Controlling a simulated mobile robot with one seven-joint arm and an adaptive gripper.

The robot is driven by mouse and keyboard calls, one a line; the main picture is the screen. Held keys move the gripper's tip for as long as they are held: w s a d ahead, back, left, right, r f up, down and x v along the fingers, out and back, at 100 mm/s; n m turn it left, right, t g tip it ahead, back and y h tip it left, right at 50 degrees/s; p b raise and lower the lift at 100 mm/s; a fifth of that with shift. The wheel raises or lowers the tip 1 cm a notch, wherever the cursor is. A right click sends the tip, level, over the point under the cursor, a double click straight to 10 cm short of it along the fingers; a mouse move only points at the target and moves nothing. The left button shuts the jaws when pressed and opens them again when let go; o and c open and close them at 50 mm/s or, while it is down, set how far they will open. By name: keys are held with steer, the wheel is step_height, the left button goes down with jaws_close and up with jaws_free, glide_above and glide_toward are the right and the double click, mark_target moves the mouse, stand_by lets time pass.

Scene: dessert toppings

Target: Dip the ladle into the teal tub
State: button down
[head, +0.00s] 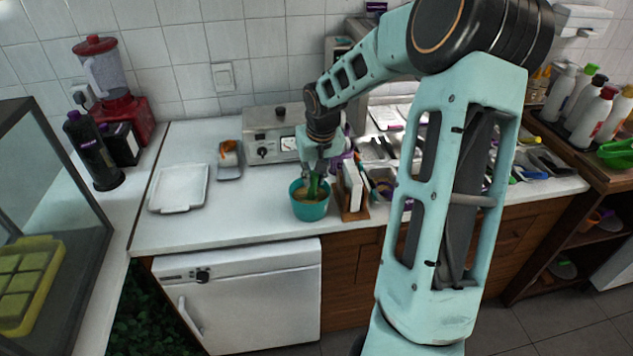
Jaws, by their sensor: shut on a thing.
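The teal tub (309,210) stands on the white counter, near its front edge, with something brownish inside. My gripper (318,178) is directly above the tub's opening, pointing down, and is shut on the ladle. A green part, which looks like the ladle (316,190), shows below the fingers and reaches into the tub's mouth. The ladle's bowl is hidden by the tub's rim and the gripper, so I cannot tell how deep it is or whether it touches the contents.
A wooden holder with white cards (353,190) stands close to the tub's right. A white tray (180,188) lies to the left, and a metal appliance (271,134) stands behind. Topping containers (382,182) fill the counter farther right.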

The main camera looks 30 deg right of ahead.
steer(key=shift+w, duration=0.7)
steer(key=shift+d+f+b, duration=0.15)
steer(key=shift+f+b, duration=0.05)
steer(key=shift+b, duration=0.2)
steer(key=s+f+t+b, duration=0.1)
steer(key=s+t+b, duration=0.1)
steer(key=b, duration=0.2)
steer(key=shift+f, duration=0.2)
steer(key=s+f+t+b, duration=0.1)
steer(key=s+t+b, duration=0.1)
steer(key=shift+s+a+f+t+h+b, duration=0.1)
steer(key=shift+a+f+t+h+b, duration=0.25)
steer(key=shift+f+t+h+b, duration=0.05)
